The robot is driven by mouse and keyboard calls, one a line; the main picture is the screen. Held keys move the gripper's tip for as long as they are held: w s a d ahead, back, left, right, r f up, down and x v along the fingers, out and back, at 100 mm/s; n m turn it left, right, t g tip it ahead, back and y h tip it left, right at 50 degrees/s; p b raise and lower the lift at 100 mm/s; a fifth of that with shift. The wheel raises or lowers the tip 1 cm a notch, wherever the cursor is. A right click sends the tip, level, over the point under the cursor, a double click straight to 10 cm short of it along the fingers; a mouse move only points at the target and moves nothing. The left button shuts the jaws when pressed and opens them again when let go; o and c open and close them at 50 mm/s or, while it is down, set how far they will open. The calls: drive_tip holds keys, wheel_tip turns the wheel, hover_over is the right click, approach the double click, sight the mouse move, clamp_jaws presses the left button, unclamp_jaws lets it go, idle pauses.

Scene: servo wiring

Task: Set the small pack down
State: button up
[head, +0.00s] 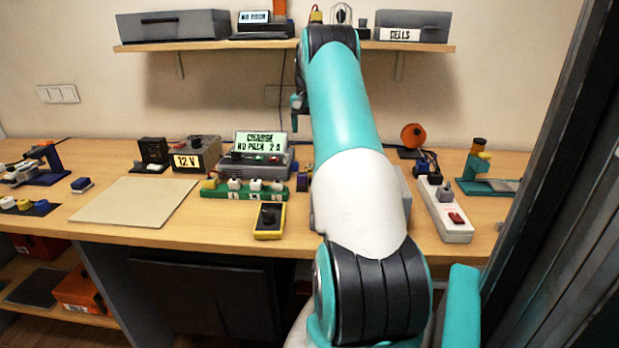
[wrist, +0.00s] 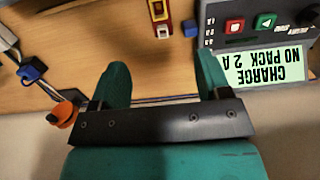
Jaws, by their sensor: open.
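My gripper (wrist: 163,68) is open in the wrist view, with its two teal fingers apart and nothing between them. In the head view my gripper (head: 298,103) hangs above the back of the bench, partly hidden by my arm. The charger (head: 255,165) stands below it on the bench, its screen reading "CHARGE NO PACK 2 A". The charger also shows at the right of the wrist view (wrist: 265,40). A small red and yellow piece (wrist: 161,18) lies on the bench beyond the fingers, beside a blue piece (wrist: 190,28). I cannot tell whether either is the small pack.
A green strip (head: 245,191) and a yellow meter (head: 269,221) stand before the charger. A "12 V" supply (head: 194,155) is left of it. The beige mat (head: 135,203) is bare. A white power strip (head: 446,212) lies right. A shelf (head: 285,45) runs above.

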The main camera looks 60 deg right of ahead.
drive_tip(key=p, duration=0.2)
approach(309, 175)
drive_tip(key=f, duration=0.1)
drive_tip(key=d+f, duration=0.1)
drive_tip(key=f, duration=0.1)
drive_tip(key=w+f, duration=0.1)
drive_tip(key=f, duration=0.1)
drive_tip(key=shift+w+d+f, duration=0.1)
drive_tip(key=shift+d+f, duration=0.1)
drive_tip(key=shift+f, duration=0.05)
drive_tip(key=shift+s+f+p, duration=0.15)
drive_tip(key=shift+f+p, duration=0.2)
drive_tip(key=shift+f, duration=1.05)
drive_tip(key=shift+s+f+p, duration=0.1)
drive_tip(key=shift+f+p, duration=0.25)
drive_tip(key=shift+f, duration=1.05)
drive_tip(key=shift+c, duration=0.4)
drive_tip(key=c, duration=1.1)
drive_tip(key=shift+o, duration=0.2)
drive_tip(key=shift+r, duration=0.1)
